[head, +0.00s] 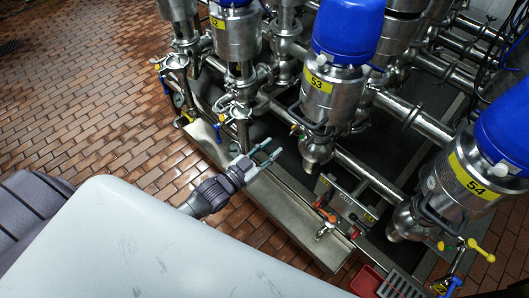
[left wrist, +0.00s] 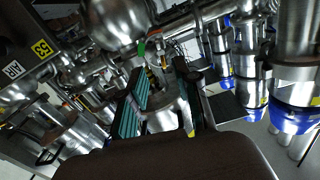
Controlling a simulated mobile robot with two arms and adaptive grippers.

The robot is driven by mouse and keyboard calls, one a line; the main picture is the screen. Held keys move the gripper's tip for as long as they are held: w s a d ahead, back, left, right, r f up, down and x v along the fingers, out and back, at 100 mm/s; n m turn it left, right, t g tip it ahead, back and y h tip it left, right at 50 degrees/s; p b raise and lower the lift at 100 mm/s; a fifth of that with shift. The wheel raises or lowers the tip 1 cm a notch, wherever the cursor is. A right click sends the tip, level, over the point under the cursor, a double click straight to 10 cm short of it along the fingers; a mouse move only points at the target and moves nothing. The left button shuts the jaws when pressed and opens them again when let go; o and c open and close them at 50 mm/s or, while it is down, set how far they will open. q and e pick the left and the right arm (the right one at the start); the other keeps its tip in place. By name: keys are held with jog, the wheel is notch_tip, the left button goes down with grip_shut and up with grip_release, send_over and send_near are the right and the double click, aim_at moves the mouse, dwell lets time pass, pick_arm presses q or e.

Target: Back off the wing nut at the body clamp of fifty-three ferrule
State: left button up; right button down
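The valve labelled 53 (head: 335,98) has a steel body and a blue cap, right of centre in the head view. A dark clamp band (head: 312,124) goes round its lower body. I cannot make out a wing nut on it. My left gripper (head: 273,150) is open and empty, below and left of that valve and apart from it. In the left wrist view its teal-padded fingers (left wrist: 165,106) are spread, with pipework showing between them. A plate with a yellow 53 label (left wrist: 42,48) is at that view's upper left. My right gripper is not in view.
Valve 54 (head: 470,178) stands at the right and valve 52 (head: 236,38) at the upper left. A steel ledge (head: 290,212) runs along the front. An orange-handled fitting (head: 325,226) and a red bin (head: 367,281) are lower right. Tiled floor (head: 90,80) is clear at left.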

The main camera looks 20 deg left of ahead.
pick_arm(q)
jog(key=shift+v, duration=1.15)
jog(key=s+a+f+n+g+y, duration=0.1)
jog(key=s+a+f+g+y, duration=0.15)
jog(key=s+f, duration=0.45)
jog(key=s+a+f+n+g+y, duration=0.1)
jog(key=s+f+g, duration=0.15)
jog(key=f, duration=0.85)
jog(key=s+a+f+g+y, duration=0.1)
jog(key=s+f+g+y, duration=0.2)
jog(key=f, duration=0.7)
jog(key=s+d+f+g, duration=0.1)
jog(key=s+f+g, duration=0.3)
jog(key=s, duration=0.9)
jog(key=s+d+f+n+g, duration=0.1)
jog(key=s+f+g, duration=0.3)
jog(key=s+f, duration=0.5)
jog(key=s, duration=0.5)
jog(key=shift+s, duration=0.25)
